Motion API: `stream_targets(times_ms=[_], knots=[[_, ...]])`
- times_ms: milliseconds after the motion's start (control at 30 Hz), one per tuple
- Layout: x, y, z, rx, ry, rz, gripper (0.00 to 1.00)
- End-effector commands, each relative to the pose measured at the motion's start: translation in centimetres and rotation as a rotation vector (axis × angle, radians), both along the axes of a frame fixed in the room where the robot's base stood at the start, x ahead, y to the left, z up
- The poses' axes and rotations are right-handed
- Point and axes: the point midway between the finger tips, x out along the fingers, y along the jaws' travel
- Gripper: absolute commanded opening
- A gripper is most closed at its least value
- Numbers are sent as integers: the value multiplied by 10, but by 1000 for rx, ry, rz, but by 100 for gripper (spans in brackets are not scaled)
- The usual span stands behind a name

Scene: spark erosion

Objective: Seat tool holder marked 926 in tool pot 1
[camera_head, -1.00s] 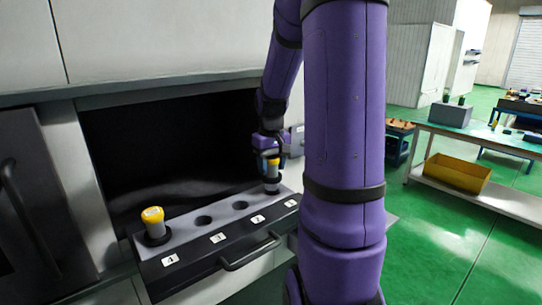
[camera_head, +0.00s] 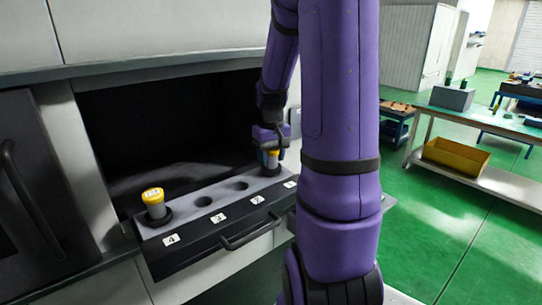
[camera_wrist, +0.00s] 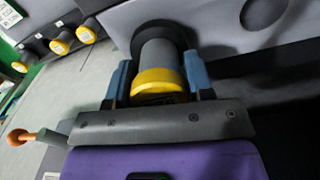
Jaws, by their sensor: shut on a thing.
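My gripper (camera_head: 270,142) is at the right end of the grey tool rack (camera_head: 185,214), over tool pot 1, by the label 1 (camera_head: 290,184). It is shut on a tool holder (camera_head: 272,160) with a yellow band and dark lower end. In the wrist view my gripper (camera_wrist: 158,86) has a blue finger on each side of the holder (camera_wrist: 158,60), whose dark collar is at the rack surface. The holder looks upright in pot 1; whether it is fully down cannot be told. Its marking is not readable.
Another yellow-topped holder (camera_head: 153,202) stands in pot 4. Pot 3 (camera_head: 203,201) and pot 2 (camera_head: 237,185) are empty. A drawer handle (camera_head: 250,232) is at the rack front. A workbench (camera_head: 480,130) with a yellow bin (camera_head: 455,158) stands right. The wrist view shows several yellow-capped items (camera_wrist: 60,43).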

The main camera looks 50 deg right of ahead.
Motion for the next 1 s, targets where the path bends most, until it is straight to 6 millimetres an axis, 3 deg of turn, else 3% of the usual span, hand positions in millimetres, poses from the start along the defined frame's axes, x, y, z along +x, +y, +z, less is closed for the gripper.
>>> stream_targets(times_ms=[600, 633, 733, 767, 1000], knots=[[0, 0, -8, 0, 1, 0, 10], [0, 0, -8, 0, 0, 0, 50], [0, 0, -7, 0, 0, 0, 73], [0, 0, -7, 0, 0, 0, 78], [0, 0, -8, 0, 1, 0, 78]])
